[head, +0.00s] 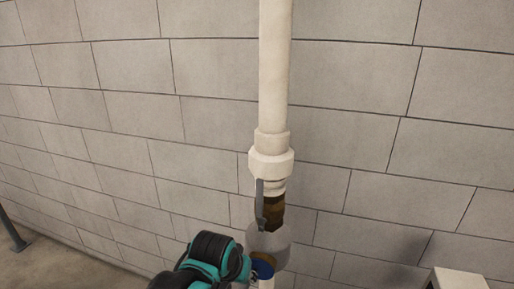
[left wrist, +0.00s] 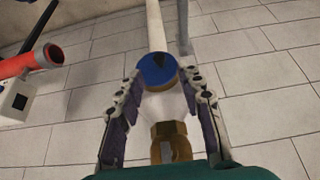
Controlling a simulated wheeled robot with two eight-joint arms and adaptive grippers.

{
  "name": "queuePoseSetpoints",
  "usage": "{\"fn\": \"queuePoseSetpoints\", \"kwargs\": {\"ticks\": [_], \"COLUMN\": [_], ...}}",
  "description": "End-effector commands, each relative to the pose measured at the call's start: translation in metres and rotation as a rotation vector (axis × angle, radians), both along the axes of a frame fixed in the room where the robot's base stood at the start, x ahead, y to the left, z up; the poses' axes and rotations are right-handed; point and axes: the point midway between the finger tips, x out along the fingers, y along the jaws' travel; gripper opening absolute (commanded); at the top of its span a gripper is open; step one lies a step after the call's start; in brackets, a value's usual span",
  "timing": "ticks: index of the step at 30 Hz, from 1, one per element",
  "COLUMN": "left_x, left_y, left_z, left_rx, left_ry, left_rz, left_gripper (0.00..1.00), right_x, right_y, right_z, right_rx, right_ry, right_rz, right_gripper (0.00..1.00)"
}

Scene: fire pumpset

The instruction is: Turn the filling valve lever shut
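A white vertical pipe (head: 275,65) runs down the wall to a white coupling (head: 271,165) in the head view. Below it is a brown, brass-like fitting (head: 274,212). A narrow grey lever (head: 260,205) hangs upright along its left side. A blue part (head: 263,267) shows lower down, beside my left arm. In the left wrist view my left gripper (left wrist: 163,74) is open, its fingers on either side of a blue round part (left wrist: 157,70) and a white body. A brass fitting (left wrist: 168,130) lies between the fingers. I cannot tell whether the fingers touch anything. My right gripper is out of view.
A grey block wall (head: 400,110) stands close behind the pipe. A pale box-like thing (head: 458,281) is at the lower right. The left wrist view shows a red-ended pipe (left wrist: 45,58) and a white box (left wrist: 18,98) at the left.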

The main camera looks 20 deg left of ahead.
Motion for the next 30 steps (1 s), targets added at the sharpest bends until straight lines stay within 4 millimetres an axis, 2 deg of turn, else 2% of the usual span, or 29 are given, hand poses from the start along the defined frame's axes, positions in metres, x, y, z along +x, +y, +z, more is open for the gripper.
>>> {"fn": "queuePoseSetpoints", "kwargs": {"ticks": [1,3,9,12,15,18,22,26,30], "left_x": [0.007,0.015,0.041,0.052,0.061,0.067,0.071,0.076,0.084], "left_y": [-0.001,-0.003,-0.008,-0.01,-0.012,-0.014,-0.015,-0.016,-0.016], "left_z": [0.043,0.077,0.171,0.209,0.239,0.258,0.268,0.26,0.239], "left_rx": [0.0,0.001,0.001,0.003,0.003,0.004,0.005,0.005,0.005], "left_ry": [0.01,0.023,0.061,0.079,0.092,0.103,0.11,0.112,0.112], "left_rz": [-0.002,-0.005,-0.009,-0.011,-0.014,-0.015,-0.016,-0.016,-0.016], "left_gripper": [0.37,0.37,0.37,0.37,0.37,0.37,0.37,0.37,0.37], "right_x": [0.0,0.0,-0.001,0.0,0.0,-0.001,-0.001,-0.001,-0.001], "right_y": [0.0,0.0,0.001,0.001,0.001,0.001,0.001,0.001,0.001], "right_z": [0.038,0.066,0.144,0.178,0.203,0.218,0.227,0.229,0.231], "right_rx": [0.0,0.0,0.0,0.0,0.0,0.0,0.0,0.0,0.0], "right_ry": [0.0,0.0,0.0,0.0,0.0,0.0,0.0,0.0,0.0], "right_rz": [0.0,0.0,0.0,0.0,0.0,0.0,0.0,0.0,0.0], "right_gripper": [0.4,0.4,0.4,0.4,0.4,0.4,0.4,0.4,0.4]}}
